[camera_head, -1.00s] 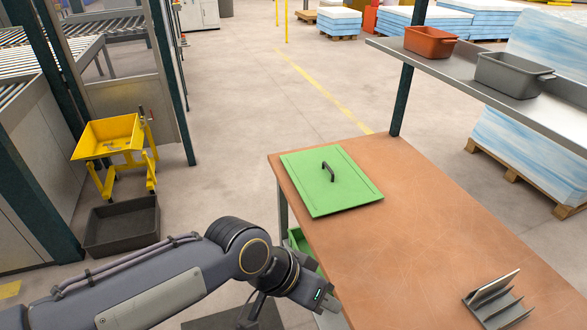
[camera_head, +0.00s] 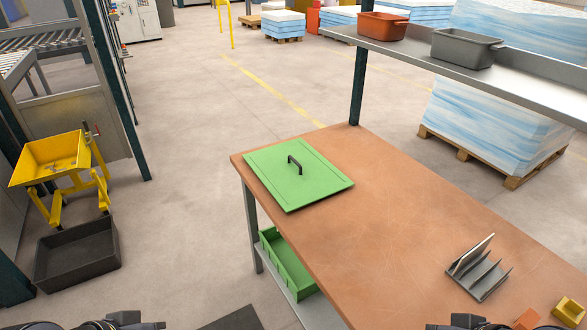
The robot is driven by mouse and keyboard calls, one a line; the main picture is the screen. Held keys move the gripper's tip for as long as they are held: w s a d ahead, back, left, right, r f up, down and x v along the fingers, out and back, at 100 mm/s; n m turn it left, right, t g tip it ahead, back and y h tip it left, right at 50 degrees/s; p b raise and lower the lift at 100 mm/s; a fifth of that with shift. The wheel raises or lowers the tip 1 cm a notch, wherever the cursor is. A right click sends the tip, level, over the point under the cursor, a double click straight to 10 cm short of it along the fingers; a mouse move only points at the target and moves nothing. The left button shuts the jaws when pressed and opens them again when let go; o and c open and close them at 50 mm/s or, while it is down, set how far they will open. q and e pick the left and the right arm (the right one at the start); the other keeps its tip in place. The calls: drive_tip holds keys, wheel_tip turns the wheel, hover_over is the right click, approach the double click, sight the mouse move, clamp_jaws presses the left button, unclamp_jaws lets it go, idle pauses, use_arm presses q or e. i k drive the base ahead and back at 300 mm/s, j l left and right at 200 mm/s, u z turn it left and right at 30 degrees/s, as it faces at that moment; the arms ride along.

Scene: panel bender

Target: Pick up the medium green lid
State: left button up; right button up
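The green lid (camera_head: 270,179) lies flat near the far left corner of the brown-topped table (camera_head: 400,215). It is a rectangular panel with a raised border line. A black arched handle (camera_head: 295,163) stands up near its middle. Nothing touches the lid from above. Only dark parts of my two arms show at the bottom edge, one at left and one right of centre. Neither gripper's fingers can be seen.
A green open bin (camera_head: 288,268) sits on the shelf under the table. A grey slotted holder (camera_head: 478,272) stands on the table's right part. A raised shelf (camera_head: 455,68) holds red and grey bins. A yellow cart (camera_head: 58,160) and black bin (camera_head: 78,254) stand left.

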sight(297, 176)
drive_tip(key=z, duration=3.05)
drive_tip(key=u, duration=2.95)
drive_tip(key=i+j+u, duration=0.15)
drive_tip(key=i+j, duration=0.35)
drive_tip(key=i+j+u, duration=0.15)
drive_tip(key=i+j, duration=0.15)
drive_tip(key=i, duration=0.25)
drive_tip(key=i+j, duration=0.3)
drive_tip(key=i, duration=0.15)
drive_tip(key=u, duration=0.05)
